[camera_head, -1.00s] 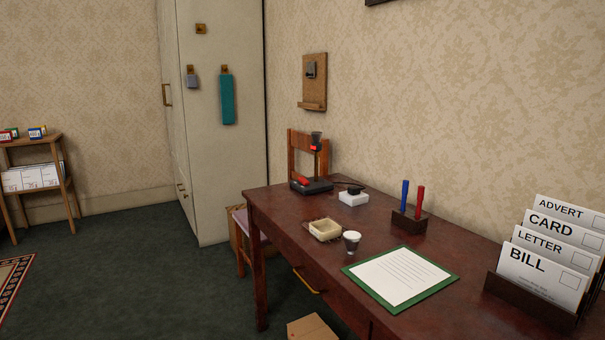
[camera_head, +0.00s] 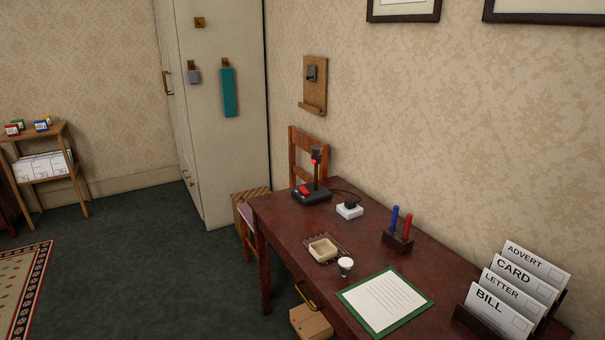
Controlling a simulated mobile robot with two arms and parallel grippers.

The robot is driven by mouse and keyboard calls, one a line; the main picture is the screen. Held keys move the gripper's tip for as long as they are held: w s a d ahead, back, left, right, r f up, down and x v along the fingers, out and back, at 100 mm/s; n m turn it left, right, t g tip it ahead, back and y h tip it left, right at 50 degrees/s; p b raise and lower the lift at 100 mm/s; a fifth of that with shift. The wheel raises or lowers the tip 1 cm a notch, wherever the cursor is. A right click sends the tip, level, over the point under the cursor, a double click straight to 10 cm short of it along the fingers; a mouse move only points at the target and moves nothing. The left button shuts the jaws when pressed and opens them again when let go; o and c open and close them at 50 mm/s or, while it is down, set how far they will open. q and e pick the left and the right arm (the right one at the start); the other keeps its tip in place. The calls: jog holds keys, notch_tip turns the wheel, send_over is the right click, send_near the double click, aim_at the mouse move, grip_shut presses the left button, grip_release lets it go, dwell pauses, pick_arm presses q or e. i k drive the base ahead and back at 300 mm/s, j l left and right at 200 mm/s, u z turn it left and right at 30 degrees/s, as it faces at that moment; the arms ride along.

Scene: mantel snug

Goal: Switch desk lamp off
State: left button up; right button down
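The desk lamp (camera_head: 312,194) appears to be the black device at the far end of the dark red-brown desk (camera_head: 375,246). It has a flat black base with a red switch (camera_head: 304,190), an upright stem and a small dark head with a red patch. I cannot tell the switch's position or whether the lamp is lit. A dark cord runs from it towards a white box with a black plug-like piece on top (camera_head: 349,210). Neither of my grippers is in view.
A wooden chair (camera_head: 308,143) stands behind the lamp. Green carpet (camera_head: 150,260) at left is open.

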aim_at(304, 189)
jog(key=i+j+z, duration=0.1)
jog(key=i+j, duration=0.9)
jog(key=j, duration=0.15)
jog(key=i+j+z, duration=0.15)
jog(key=i+j, duration=0.8)
jog(key=j, duration=0.25)
jog(key=i+z, duration=0.05)
